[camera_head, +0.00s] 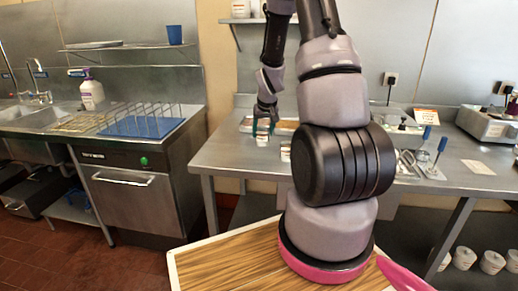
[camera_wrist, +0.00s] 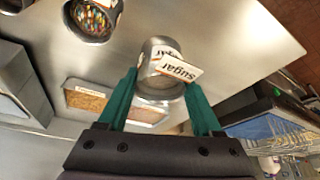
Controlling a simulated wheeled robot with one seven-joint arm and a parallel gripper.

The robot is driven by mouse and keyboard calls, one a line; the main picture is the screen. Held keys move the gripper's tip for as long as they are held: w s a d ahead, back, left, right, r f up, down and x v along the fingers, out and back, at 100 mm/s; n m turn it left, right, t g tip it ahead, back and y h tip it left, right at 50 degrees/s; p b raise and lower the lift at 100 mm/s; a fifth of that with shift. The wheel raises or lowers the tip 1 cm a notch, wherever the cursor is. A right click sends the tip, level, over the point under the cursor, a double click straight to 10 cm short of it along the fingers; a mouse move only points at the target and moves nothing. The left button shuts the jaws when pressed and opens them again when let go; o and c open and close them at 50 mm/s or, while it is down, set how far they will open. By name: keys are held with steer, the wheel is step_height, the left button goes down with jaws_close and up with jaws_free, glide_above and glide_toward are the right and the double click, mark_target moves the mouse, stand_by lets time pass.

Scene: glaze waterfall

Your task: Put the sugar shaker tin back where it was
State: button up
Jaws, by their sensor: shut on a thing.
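The sugar shaker tin (camera_wrist: 158,87) is a small silver tin with a label reading "Sugar". It sits between the green fingers of my gripper (camera_wrist: 160,95) in the wrist view, and the gripper is shut on it. In the head view my gripper (camera_head: 264,127) is over the steel worktable (camera_head: 235,160), near its left part, with a small pale tin showing just below the fingers. I cannot tell whether the sugar tin touches the table. A tray with a label (camera_wrist: 125,105) lies on the steel surface beyond the tin in the wrist view.
A round container of coloured sprinkles (camera_wrist: 95,18) stands near the tin. Another small tin (camera_head: 285,151) is right of my gripper. A blue rack (camera_head: 143,127) stands on the left counter by a spray bottle (camera_head: 92,92). Tools (camera_head: 425,160) lie further right.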

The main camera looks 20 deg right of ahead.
steer(key=shift+f, duration=2.85)
steer(key=shift+f, duration=0.15)
steer(key=o, duration=1.5)
steer(key=v, duration=1.2)
step_height(320, 180, up, 10)
glide_above(263, 145)
steer(key=s+a, duration=0.4)
steer(key=s, duration=0.1)
steer(key=s+a+r+m+t+y, duration=0.1)
steer(key=s+a+r, duration=0.4)
steer(key=s+r, duration=0.3)
steer(key=s+a+r+t+y, duration=0.1)
steer(key=s+a+r, duration=0.4)
steer(key=s, duration=0.6)
step_height(263, 145, up, 3)
steer(key=shift+s+a+f+m+t+y, duration=0.1)
steer(key=shift+s+a+m+t+y, duration=0.1)
steer(key=shift+s+m+t+y, duration=0.3)
